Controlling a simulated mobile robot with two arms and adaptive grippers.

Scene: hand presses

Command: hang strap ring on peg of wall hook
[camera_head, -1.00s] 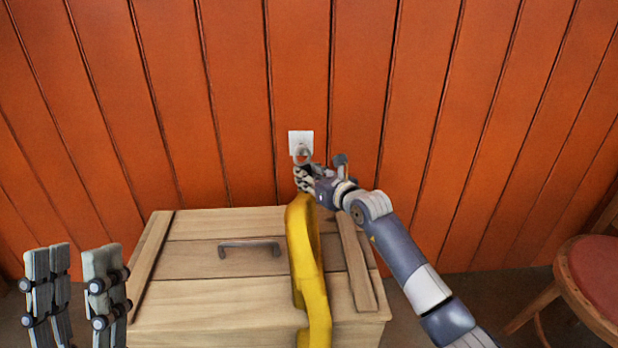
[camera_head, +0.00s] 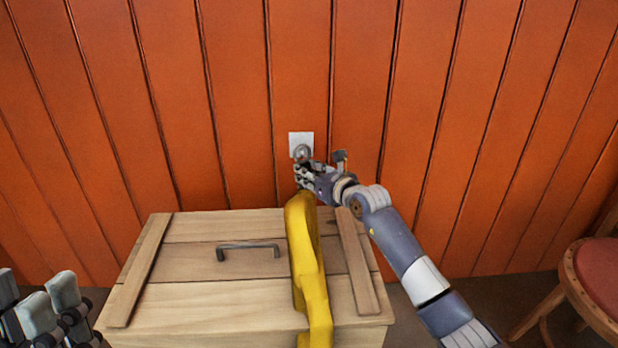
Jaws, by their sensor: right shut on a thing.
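The wall hook's white plate (camera_head: 300,140) is fixed to the orange wall. A grey strap ring (camera_head: 302,151) shows in front of the lower part of the plate. The peg is hidden or too small to tell, so I cannot tell whether the ring is around it. My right gripper (camera_head: 303,170) is shut on the strap just below the ring. The yellow strap (camera_head: 308,265) hangs from the gripper down in front of the chest. My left gripper (camera_head: 36,310) is at the lower left corner, with its fingers spread apart and nothing between them.
A wooden chest (camera_head: 200,290) with a dark handle (camera_head: 248,250) stands below the hook against the wall. A wooden chair with a red seat (camera_head: 600,268) is at the right edge. The wall around the plate is clear.

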